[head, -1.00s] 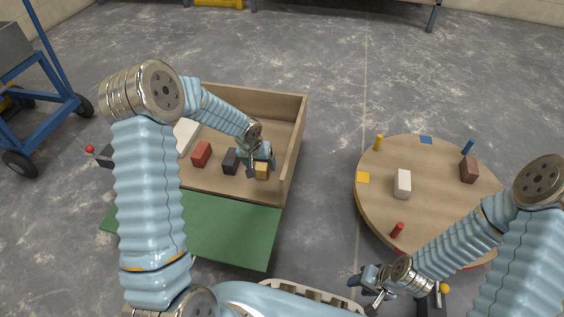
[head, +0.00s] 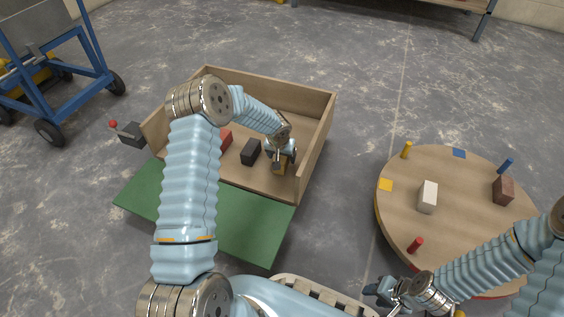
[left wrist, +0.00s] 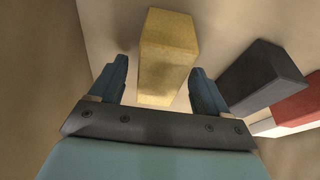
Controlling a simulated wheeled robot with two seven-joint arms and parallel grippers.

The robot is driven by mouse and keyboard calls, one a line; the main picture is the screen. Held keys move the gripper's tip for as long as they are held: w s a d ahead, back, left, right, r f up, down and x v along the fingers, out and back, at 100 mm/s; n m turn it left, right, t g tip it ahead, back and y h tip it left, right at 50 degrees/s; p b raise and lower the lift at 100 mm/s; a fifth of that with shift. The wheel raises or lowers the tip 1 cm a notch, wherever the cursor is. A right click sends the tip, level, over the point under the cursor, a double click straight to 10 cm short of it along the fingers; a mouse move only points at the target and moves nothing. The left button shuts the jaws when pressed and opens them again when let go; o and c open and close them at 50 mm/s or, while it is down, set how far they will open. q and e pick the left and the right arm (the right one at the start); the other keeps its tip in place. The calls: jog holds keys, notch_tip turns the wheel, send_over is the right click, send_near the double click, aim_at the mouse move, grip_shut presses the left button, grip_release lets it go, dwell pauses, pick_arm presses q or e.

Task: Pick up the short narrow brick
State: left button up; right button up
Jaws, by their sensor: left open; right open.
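A small yellow brick (head: 279,169) stands in the near right corner of the wooden box (head: 318,140), partly hidden by my left gripper (head: 282,158) in the head view. In the left wrist view the yellow brick (left wrist: 167,60) lies between the two open fingers of my left gripper (left wrist: 158,70), with a gap at each side. A black brick (head: 250,152) and a red brick (head: 226,138) are to its left in the box. My right gripper (head: 386,291) is open, low in the picture, near the round table.
The box walls stand close to my left gripper. A green panel (head: 245,222) lies at the box's near side. The round table (head: 450,235) at right holds a white brick (head: 428,197), a brown brick (head: 503,190) and several pegs. A blue cart (head: 75,85) stands at far left.

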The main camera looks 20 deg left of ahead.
pick_arm(q)
jog(key=shift+x, duration=0.95)
jog(key=shift+f+b, duration=0.25)
jog(key=shift+b, duration=0.25)
jog(key=c, duration=1.4)
